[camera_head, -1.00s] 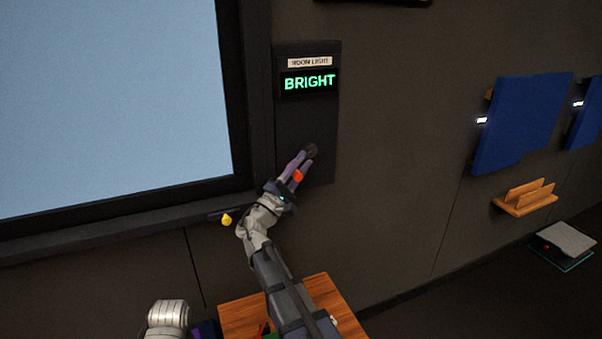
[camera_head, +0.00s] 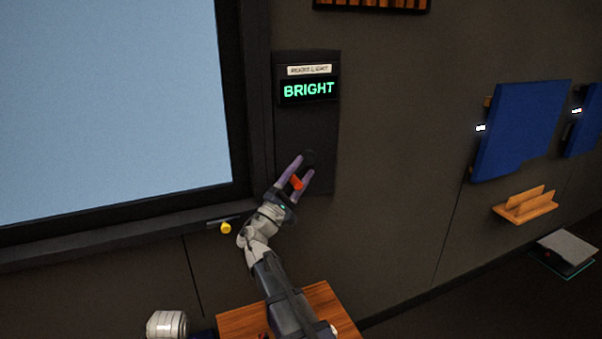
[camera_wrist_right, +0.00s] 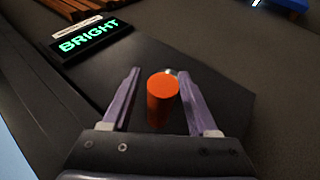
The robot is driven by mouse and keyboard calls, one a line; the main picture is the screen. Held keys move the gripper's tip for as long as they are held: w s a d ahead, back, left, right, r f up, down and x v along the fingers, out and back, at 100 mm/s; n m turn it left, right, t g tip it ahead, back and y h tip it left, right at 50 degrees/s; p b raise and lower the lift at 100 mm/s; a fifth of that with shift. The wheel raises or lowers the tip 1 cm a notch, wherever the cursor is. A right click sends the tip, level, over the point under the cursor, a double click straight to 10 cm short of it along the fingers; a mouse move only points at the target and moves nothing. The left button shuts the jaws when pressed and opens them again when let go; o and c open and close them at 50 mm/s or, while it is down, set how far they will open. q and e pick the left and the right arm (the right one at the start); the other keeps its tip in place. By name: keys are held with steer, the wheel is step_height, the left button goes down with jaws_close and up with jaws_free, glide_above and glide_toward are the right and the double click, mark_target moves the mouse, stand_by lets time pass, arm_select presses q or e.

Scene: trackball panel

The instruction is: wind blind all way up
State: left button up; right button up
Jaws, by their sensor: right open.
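The dark wall panel (camera_head: 300,125) has a lit green BRIGHT display (camera_head: 308,90). Low on it is a crank with a dark round hub (camera_head: 308,158) and an orange handle (camera_head: 297,183). My right gripper (camera_head: 302,163) is open, with its purple fingers on either side of the handle. In the right wrist view the orange handle (camera_wrist_right: 162,92) stands between the spread fingers, with a gap on each side. The window (camera_head: 110,100) left of the panel is an even pale blue; no blind edge shows. My left gripper is not in view.
A yellow knob (camera_head: 226,228) sticks out at the window sill. A wooden surface (camera_head: 318,300) lies below my right arm. Blue panels (camera_head: 520,130) and a wooden rack (camera_head: 525,206) are on the wall at right. The wall between is clear.

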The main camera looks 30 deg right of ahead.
steer(key=b+v, duration=0.4)
steer(key=v, duration=0.3)
steer(key=shift+a+f, duration=0.25)
steer(key=shift+a, duration=0.05)
steer(key=shift+s, duration=0.1)
